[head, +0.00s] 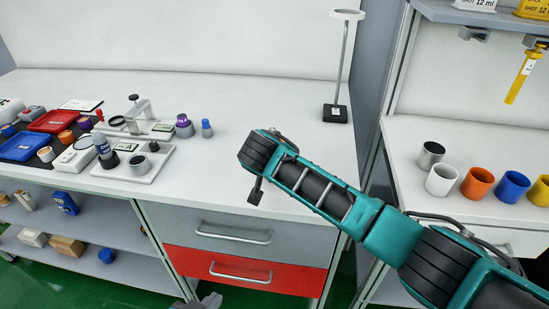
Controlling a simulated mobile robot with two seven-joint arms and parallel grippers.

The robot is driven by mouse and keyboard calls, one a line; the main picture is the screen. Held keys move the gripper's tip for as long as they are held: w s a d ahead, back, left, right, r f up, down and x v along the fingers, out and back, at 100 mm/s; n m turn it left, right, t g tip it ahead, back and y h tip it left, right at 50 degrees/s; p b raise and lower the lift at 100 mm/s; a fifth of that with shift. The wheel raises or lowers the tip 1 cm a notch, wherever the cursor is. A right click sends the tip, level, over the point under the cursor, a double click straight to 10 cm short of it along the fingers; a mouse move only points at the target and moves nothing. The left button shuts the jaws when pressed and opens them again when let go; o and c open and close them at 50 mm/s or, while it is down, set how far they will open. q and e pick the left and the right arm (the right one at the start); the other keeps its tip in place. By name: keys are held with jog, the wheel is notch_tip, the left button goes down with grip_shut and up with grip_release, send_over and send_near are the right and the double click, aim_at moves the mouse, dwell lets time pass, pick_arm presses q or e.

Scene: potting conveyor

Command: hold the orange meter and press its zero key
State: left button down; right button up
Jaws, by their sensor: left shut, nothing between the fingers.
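I cannot make out an orange meter or its zero key in the head view. My left gripper (205,301) shows only as a grey piece at the bottom edge, in front of the drawers; it is shut and empty. My right arm reaches in from the right over the front of the white bench. A small dark part of the right gripper (256,191) shows below the arm's end, above the bench's front edge. Whether it is open or shut is not visible.
The white bench (240,108) is clear in its middle. Instruments, a red tray (53,121) and a blue tray (22,146) crowd its left. A lamp stand (336,113) is at the back. An orange cup (477,183) stands among several cups at right.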

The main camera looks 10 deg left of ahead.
dwell(0.8)
pick_arm(q)
jog(key=d+f+m+g+y, duration=0.2)
jog(key=d+f+m+g, duration=0.35)
jog(key=m, duration=0.85)
jog(key=w+d+r+t+y, duration=0.1)
jog(key=w+r+t+y, duration=0.1)
jog(key=r, duration=0.5)
jog(key=w+d+r+m+t+y, duration=0.1)
jog(key=w+r+t+y, duration=0.2)
jog(key=w+r+y, duration=0.2)
jog(key=w+d+r+m+t+y, duration=0.1)
jog(key=w+r+t+y, duration=0.2)
jog(key=w+r, duration=0.3)
jog(key=shift+w+d+r+t, duration=0.15)
jog(key=shift+w+d+r, duration=0.05)
jog(key=shift+r, duration=0.5)
jog(key=shift+w+d+r+t, duration=0.1)
jog(key=shift+w+d+r, duration=0.05)
jog(key=shift+r, duration=0.5)
jog(key=shift+w, duration=0.1)
